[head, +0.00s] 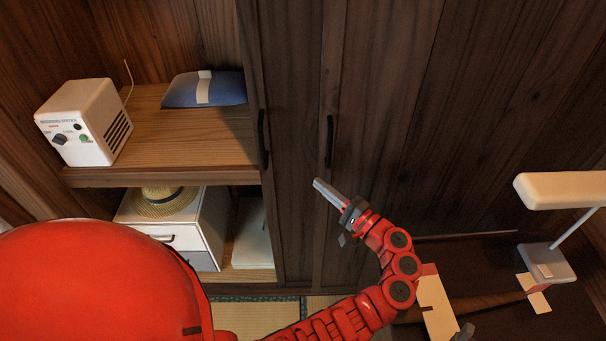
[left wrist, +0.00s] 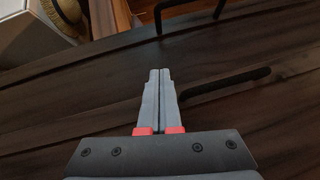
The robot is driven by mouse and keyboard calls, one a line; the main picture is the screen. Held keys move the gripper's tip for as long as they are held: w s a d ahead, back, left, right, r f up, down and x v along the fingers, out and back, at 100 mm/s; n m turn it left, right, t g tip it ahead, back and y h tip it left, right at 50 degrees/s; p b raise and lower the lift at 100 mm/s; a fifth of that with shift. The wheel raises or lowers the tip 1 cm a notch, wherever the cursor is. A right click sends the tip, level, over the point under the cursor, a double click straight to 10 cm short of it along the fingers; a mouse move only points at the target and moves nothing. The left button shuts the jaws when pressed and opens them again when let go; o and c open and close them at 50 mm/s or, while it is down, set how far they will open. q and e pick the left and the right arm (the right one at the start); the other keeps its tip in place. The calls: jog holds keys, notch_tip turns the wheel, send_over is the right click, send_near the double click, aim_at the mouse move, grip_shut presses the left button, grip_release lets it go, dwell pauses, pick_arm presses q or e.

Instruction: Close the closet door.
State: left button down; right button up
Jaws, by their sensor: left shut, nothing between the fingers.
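The closet door is a dark wooden panel (head: 292,210) with a black upright handle (head: 263,140) near its left edge. A second dark wooden panel (head: 385,120) beside it has its own black handle (head: 329,142). Left of the panels the closet stands open and its shelves show. My left gripper (head: 318,184) is shut and empty in front of the panels, below the second handle. In the left wrist view the shut fingertips (left wrist: 160,72) point across the dark wood, with one handle (left wrist: 228,83) close to their right and another handle (left wrist: 190,12) farther off.
The upper shelf (head: 190,140) holds a white box device (head: 84,122) and a blue cushion-like bundle (head: 204,89). Below are a straw hat (head: 163,202) and a white drawer unit (head: 180,236). A white lamp (head: 560,190) stands on a dark surface at right.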

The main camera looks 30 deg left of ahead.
pick_arm(q)
send_near(269, 154)
jog(key=w+a, duration=0.1)
jog(key=w+a+r+p, duration=0.1)
jog(key=shift+w+a, duration=0.15)
jog(key=shift+w, duration=0.2)
jog(key=shift+s+a+r+p, duration=0.25)
jog(key=shift+s+a+p, duration=0.45)
jog(key=shift+a, duration=0.2)
jog(key=shift+s+a, duration=0.3)
jog(key=shift+a, duration=0.15)
